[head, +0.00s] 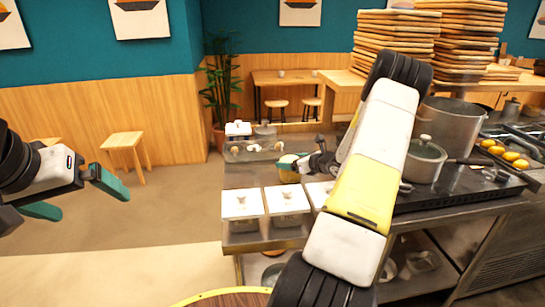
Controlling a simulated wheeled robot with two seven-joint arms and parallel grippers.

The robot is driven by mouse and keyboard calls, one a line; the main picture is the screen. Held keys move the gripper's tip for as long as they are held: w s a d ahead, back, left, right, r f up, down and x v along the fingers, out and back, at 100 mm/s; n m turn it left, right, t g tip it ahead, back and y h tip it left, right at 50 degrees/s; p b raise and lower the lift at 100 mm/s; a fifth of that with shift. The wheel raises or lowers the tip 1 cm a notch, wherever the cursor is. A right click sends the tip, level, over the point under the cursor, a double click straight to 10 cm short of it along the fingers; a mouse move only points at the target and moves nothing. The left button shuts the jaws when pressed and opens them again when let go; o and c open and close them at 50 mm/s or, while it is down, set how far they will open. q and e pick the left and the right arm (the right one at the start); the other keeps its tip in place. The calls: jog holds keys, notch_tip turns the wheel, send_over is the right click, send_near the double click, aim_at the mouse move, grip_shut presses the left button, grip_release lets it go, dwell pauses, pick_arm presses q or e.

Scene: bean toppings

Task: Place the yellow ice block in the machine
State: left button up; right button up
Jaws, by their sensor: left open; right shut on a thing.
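My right arm crosses the view in front of the counter. My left gripper (85,200) is open and empty at the far left, over the floor and away from the counter. I cannot make out the machine clearly in the head view.
White-lidded containers (241,203) line the counter's front left. Small dishes (256,147) stand at its back left. A lidded pot (424,160) and a large pot (452,124) stand on the right. Stacked wooden trays (397,40) rise behind. The left floor is open around a stool (124,141).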

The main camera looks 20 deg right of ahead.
jog(key=o, duration=1.6)
jog(key=shift+f, duration=0.15)
jog(key=o, duration=0.4)
